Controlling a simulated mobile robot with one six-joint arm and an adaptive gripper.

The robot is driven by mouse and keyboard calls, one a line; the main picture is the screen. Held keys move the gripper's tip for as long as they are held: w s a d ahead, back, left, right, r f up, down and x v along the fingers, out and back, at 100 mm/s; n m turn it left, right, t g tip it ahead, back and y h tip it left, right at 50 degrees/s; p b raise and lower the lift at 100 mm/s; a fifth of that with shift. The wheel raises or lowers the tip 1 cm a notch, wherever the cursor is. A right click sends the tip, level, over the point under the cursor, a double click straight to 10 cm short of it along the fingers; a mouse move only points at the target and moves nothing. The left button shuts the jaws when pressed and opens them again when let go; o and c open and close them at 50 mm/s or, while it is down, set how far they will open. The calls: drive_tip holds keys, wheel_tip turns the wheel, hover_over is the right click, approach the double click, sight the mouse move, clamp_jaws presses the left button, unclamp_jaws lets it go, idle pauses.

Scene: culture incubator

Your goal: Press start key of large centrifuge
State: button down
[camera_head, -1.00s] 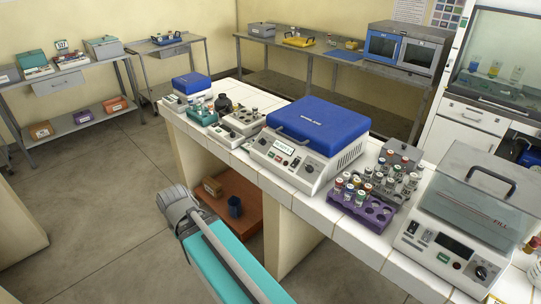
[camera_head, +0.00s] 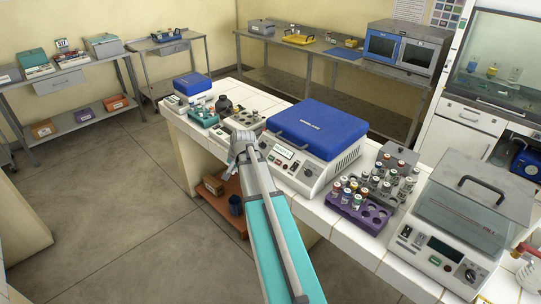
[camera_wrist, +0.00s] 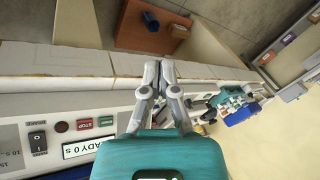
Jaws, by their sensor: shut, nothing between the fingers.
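The large centrifuge (camera_head: 316,131) has a closed blue lid and a white body and stands on the white tiled bench. Its front panel shows at lower left in the wrist view, with a READY display (camera_wrist: 84,147), a red STOP key (camera_wrist: 84,124), a green start key (camera_wrist: 106,121) and a black rocker switch (camera_wrist: 38,142). My gripper (camera_head: 238,150) is at the bench's front edge, left of the centrifuge's front. In the wrist view my gripper (camera_wrist: 159,66) has its fingers together and empty, to the right of the start key and apart from it.
A purple tube rack (camera_head: 360,210) stands right of the centrifuge. A clear-lidded device (camera_head: 440,245) is farther right. Several small devices and a rack of bottles (camera_head: 203,116) stand on the left bench end. An orange shelf (camera_head: 222,212) lies below. The floor at left is clear.

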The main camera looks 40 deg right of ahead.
sight(271, 158)
drive_tip(key=w+d+r+m+t+h+p, duration=0.1)
drive_tip(key=d+r+m, duration=0.2)
drive_tip(key=d, duration=1)
drive_tip(key=shift+d+r+m+t, duration=0.15)
drive_tip(key=shift+m+t, duration=0.25)
drive_tip(key=shift+m, duration=0.2)
drive_tip(key=shift+w, duration=0.15)
drive_tip(key=shift+w+d+f+b, duration=0.1)
drive_tip(key=shift+d+f+b, duration=0.8)
drive_tip(key=shift+f+b, duration=0.2)
drive_tip(key=shift+w+d+f+b, duration=0.1)
drive_tip(key=shift+d+f+b, duration=0.9)
drive_tip(key=shift+f, duration=0.15)
drive_tip(key=shift+d+f+b, duration=0.85)
drive_tip(key=shift+f+b, duration=0.2)
drive_tip(key=shift+f, duration=0.1)
